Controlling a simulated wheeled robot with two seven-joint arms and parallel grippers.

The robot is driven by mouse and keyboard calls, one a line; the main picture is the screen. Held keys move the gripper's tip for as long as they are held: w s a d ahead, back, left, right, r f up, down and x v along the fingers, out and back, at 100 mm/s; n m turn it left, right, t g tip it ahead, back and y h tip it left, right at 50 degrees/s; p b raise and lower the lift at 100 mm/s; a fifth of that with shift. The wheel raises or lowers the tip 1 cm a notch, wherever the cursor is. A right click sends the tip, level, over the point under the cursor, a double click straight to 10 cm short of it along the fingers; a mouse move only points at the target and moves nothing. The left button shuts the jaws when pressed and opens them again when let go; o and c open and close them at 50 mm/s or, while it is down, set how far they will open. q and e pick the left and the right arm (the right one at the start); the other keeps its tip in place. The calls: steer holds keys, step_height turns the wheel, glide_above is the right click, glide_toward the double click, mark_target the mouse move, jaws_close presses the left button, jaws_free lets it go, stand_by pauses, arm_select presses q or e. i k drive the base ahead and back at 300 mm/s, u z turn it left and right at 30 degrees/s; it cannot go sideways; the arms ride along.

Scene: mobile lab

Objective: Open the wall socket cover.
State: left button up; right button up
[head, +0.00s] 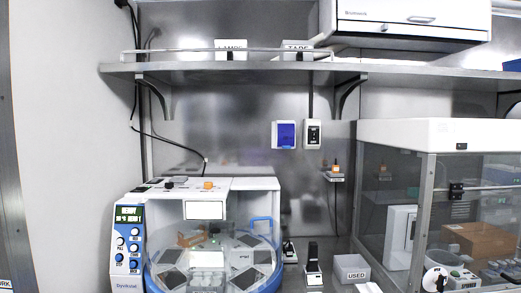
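A wall socket with a blue cover (285,134) in a white frame is on the metal back wall, below the shelf. The cover looks closed, and what is behind it is hidden. Neither of my grippers is in the head view.
A white wall unit with a dark centre (313,133) is just right of the socket. A metal shelf (255,68) runs above. A round-drum machine (235,184) stands below left, and a clear-walled cabinet (436,128) stands at right. A bin marked USED (349,276) sits between them.

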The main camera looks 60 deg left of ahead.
mark_target(285, 131)
steer(key=u, duration=0.75)
steer(key=i, duration=0.7)
steer(key=u, duration=0.75)
